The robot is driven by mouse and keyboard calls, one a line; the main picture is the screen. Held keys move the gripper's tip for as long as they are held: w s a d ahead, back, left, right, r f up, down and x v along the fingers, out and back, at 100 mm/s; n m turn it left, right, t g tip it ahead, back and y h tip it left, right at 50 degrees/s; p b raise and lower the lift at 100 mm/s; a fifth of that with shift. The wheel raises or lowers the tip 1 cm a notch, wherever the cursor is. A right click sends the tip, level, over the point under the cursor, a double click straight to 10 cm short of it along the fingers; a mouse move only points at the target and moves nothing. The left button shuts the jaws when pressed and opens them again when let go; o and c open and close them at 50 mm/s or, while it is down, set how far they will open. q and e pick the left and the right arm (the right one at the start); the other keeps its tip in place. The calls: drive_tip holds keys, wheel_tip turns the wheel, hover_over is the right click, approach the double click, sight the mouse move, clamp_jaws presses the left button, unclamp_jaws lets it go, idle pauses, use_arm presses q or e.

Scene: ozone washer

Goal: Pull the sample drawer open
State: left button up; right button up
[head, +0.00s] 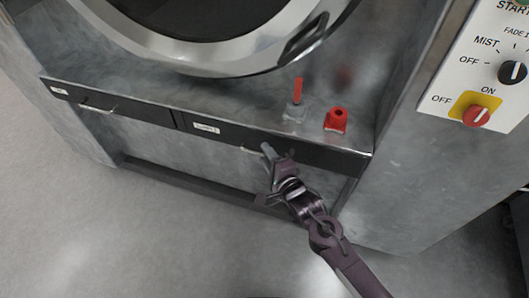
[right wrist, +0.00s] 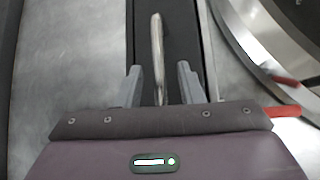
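The washer's front has two dark drawer fronts side by side below the ledge. The right drawer (head: 325,157) has a small white label (head: 206,128), too small to read, and a metal bar handle (head: 252,151). The left drawer (head: 140,116) has its own handle (head: 98,108) and label. Both drawers look closed. My right gripper (head: 268,172) is at the right drawer's handle. In the right wrist view, the handle (right wrist: 157,50) runs between the two spread fingers (right wrist: 160,84), with gaps on both sides. My left gripper is not in view.
A round door (head: 285,58) with a metal rim is above the drawers. A control panel (head: 484,75) is at right. The floor in front is clear.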

drive_tip(key=shift+w+a+f, duration=0.1)
drive_tip(key=shift+w+a, duration=0.2)
drive_tip(key=shift+w, duration=0.3)
clamp_jaws()
